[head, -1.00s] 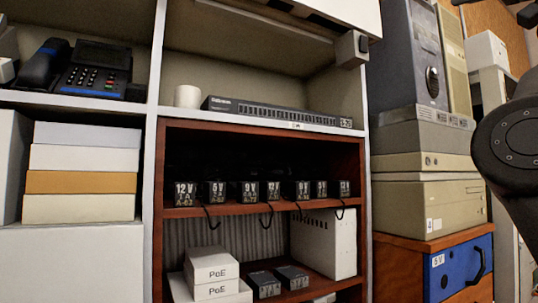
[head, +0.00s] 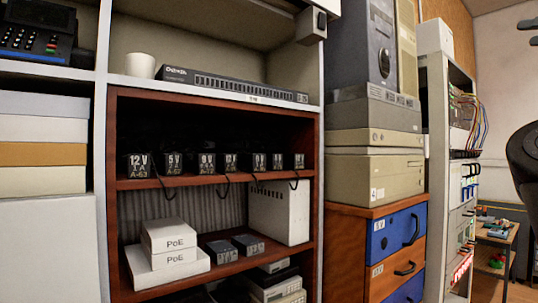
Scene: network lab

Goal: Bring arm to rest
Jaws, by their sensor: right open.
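My left gripper is not in view.
A shelf unit (head: 213,98) holds a network switch (head: 232,84), a white mug (head: 140,65), several power adapters (head: 206,163) and PoE boxes (head: 168,240). Old computer cases (head: 372,177) stand on a drawer cabinet (head: 345,250). A cabled rack (head: 436,150) is farther right.

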